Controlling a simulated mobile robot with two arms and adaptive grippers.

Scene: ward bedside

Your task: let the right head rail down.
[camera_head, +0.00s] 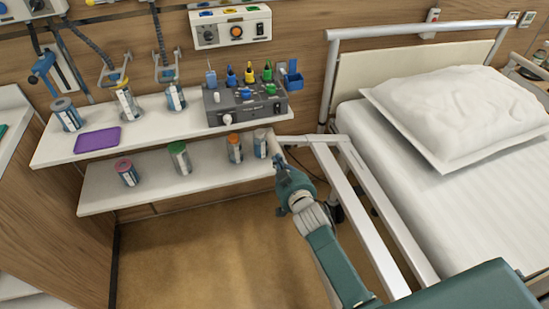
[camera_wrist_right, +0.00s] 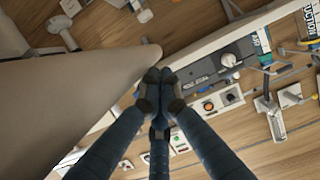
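The right head rail (camera_head: 366,222) is a pale grey frame along the left side of the bed (camera_head: 462,215) in the head view. Two long bars run toward the front, with a short top piece reaching left at the head end. My right gripper (camera_head: 278,160) is at the left end of that top piece, close to it; contact cannot be told. In the right wrist view its fingertips (camera_wrist_right: 159,77) are together, with nothing visible between them. A large beige form (camera_wrist_right: 75,100), possibly the rail, tapers to an end just beside the fingertips. My left gripper is out of view.
Left of my right gripper are two white shelves (camera_head: 52,152) with several labelled jars, a purple tablet (camera_head: 97,140) and a grey device (camera_head: 245,118). The headboard (camera_head: 380,62) and a pillow (camera_head: 460,110) are behind the rail. Floor (camera_head: 210,250) below the shelves is clear.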

